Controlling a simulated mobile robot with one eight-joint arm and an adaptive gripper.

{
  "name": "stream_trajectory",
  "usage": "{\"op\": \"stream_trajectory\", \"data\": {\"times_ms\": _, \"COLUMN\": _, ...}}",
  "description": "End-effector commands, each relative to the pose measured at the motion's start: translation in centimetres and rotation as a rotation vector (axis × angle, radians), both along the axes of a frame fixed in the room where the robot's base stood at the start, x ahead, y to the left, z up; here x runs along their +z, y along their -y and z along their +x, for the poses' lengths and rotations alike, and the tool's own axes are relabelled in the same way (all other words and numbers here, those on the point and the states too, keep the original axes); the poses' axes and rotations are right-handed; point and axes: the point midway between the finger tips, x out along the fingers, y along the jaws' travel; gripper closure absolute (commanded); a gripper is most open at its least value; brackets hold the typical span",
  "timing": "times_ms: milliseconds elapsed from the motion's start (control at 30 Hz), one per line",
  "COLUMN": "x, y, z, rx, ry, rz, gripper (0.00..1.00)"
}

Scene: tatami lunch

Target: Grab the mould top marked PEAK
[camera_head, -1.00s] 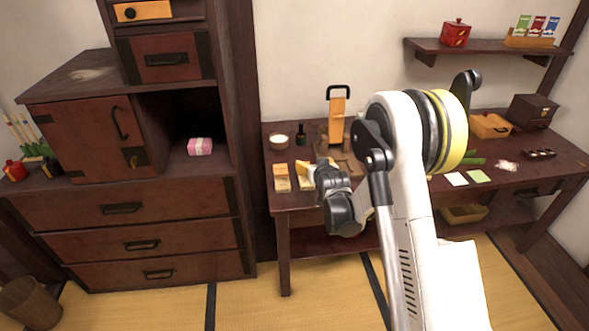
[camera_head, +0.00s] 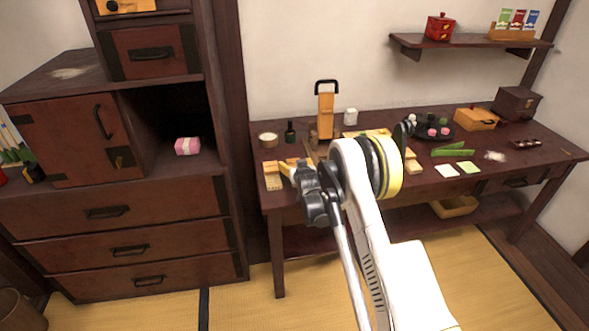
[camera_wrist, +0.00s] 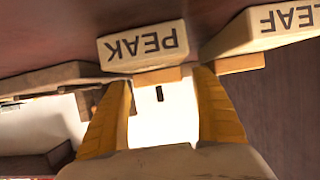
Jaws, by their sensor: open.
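The mould top marked PEAK (camera_wrist: 145,46) is a pale wooden block with an orange wooden piece below it in the wrist view. Its lettering appears upside down. My gripper (camera_wrist: 160,77) is open, its two yellow fingers just short of the PEAK block and roughly either side of the orange piece. Contact cannot be told. A similar block marked LEAF (camera_wrist: 265,30) sits close on the right. In the head view my gripper (camera_head: 288,169) is at the desk's front left, by a pale block (camera_head: 272,175) whose marking is unreadable. My arm partly hides the blocks there.
The dark desk (camera_head: 268,196) also holds an upright wooden grater-like tool (camera_head: 326,115), a small dark bottle (camera_head: 290,133), a round pale pot (camera_head: 268,139) and a dark plate (camera_head: 440,138) with sweets. A drawer cabinet (camera_head: 110,215) stands left. Tatami (camera_head: 240,300) lies open in front.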

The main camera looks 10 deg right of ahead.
Motion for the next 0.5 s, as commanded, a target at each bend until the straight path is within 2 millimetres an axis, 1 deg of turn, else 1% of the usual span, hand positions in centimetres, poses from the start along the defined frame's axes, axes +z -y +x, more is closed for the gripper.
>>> {"op": "stream_trajectory", "data": {"times_ms": 33, "x": -0.41, "y": 0.00, "z": 0.52, "rx": 0.000, "ry": 0.000, "rz": 0.000, "gripper": 0.24}}
{"op": "stream_trajectory", "data": {"times_ms": 100, "x": -0.48, "y": 0.00, "z": 0.90, "rx": 0.000, "ry": 0.000, "rz": 0.000, "gripper": 0.24}}
{"op": "stream_trajectory", "data": {"times_ms": 333, "x": -0.35, "y": 0.00, "z": 1.00, "rx": 0.000, "ry": 0.000, "rz": 0.000, "gripper": 0.24}}
{"op": "stream_trajectory", "data": {"times_ms": 367, "x": -0.35, "y": 0.00, "z": 1.00, "rx": 0.000, "ry": 0.000, "rz": 0.000, "gripper": 0.32}}
{"op": "stream_trajectory", "data": {"times_ms": 400, "x": -0.35, "y": 0.00, "z": 0.99, "rx": 0.000, "ry": 0.000, "rz": 0.000, "gripper": 0.45}}
{"op": "stream_trajectory", "data": {"times_ms": 467, "x": -0.35, "y": 0.00, "z": 0.99, "rx": 0.000, "ry": 0.000, "rz": 0.000, "gripper": 0.63}}
{"op": "stream_trajectory", "data": {"times_ms": 500, "x": -0.36, "y": 0.00, "z": 0.99, "rx": 0.000, "ry": 0.000, "rz": 0.000, "gripper": 0.75}}
